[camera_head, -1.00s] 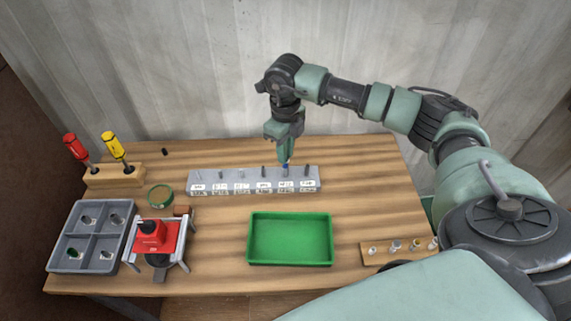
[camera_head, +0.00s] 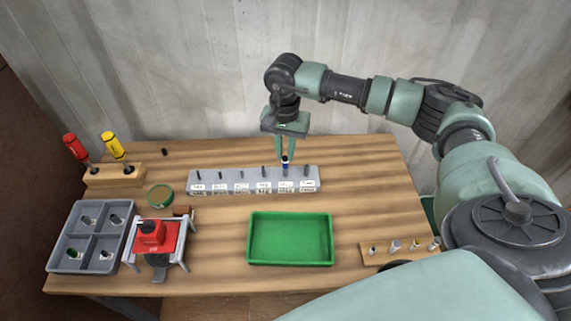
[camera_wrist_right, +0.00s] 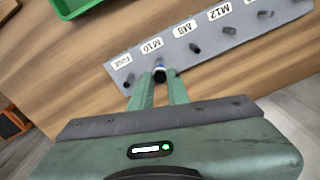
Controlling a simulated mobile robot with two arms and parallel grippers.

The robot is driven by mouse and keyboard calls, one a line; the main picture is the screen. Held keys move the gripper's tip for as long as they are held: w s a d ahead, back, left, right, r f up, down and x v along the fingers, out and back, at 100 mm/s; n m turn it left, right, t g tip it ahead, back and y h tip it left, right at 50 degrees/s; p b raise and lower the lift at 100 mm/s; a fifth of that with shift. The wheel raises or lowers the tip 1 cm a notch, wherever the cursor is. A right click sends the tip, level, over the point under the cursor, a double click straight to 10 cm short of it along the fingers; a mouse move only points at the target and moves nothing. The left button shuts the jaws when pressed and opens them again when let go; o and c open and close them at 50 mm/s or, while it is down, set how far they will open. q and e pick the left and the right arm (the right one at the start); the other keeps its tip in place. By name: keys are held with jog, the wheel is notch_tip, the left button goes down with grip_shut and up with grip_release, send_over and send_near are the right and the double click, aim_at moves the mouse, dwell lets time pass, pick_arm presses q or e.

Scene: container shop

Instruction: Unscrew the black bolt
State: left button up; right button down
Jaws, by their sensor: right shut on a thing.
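A grey block (camera_head: 226,182) with a row of labelled bolts stands at the back middle of the table. The black bolt (camera_head: 285,158), with a blue band below its head, stands upright at the block's second place from the right. In the right wrist view the bolt (camera_wrist_right: 159,77) is between my fingertips, near the M10 label. My right gripper (camera_head: 284,156) points down from above and is shut on the bolt. It also shows in the right wrist view (camera_wrist_right: 159,80). I cannot tell how far the thread is out of the block. My left gripper is not in view.
An empty green tray (camera_head: 290,264) lies in front of the block. A red device on a stand (camera_head: 160,238), a grey four-part tray (camera_head: 64,262) and a screwdriver rack (camera_head: 115,178) are at left. A small wooden rack (camera_head: 400,253) is at right.

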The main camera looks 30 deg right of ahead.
jog(key=shift+n, duration=0.5)
jog(key=c, duration=1.3)
grip_release()
jog(key=shift+c, duration=1.3)
